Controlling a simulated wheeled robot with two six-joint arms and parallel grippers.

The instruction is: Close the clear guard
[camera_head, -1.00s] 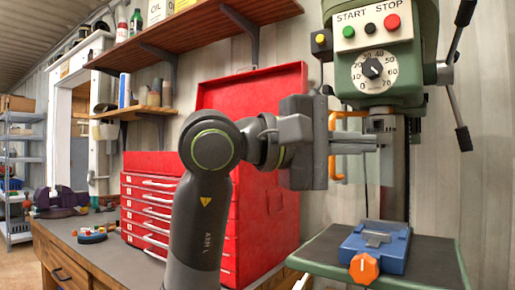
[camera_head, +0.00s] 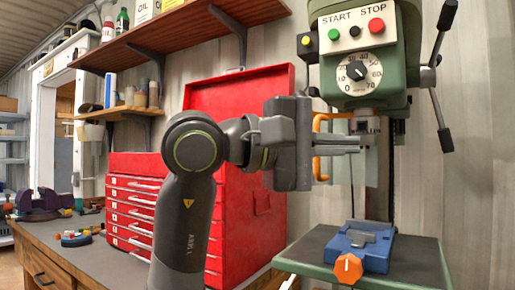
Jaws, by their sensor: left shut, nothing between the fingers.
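A green drill press (camera_head: 368,50) stands at the right, with a clear guard (camera_head: 342,170) beside its spindle. The guard is faint and its edges are hard to make out. An orange handle (camera_head: 318,124) on the guard shows above and below my left fingers. My left gripper (camera_head: 358,146) points right, its fingers together, in front of the handle and close to the spindle. Nothing shows between the fingers. I cannot tell whether they touch the handle or guard. My right gripper is not in view.
A blue vise (camera_head: 375,255) with an orange knob (camera_head: 347,268) sits on the press table (camera_head: 420,262) below. A red tool chest (camera_head: 250,215) stands behind my left arm on the bench (camera_head: 95,262). Wall shelves (camera_head: 190,38) hang above.

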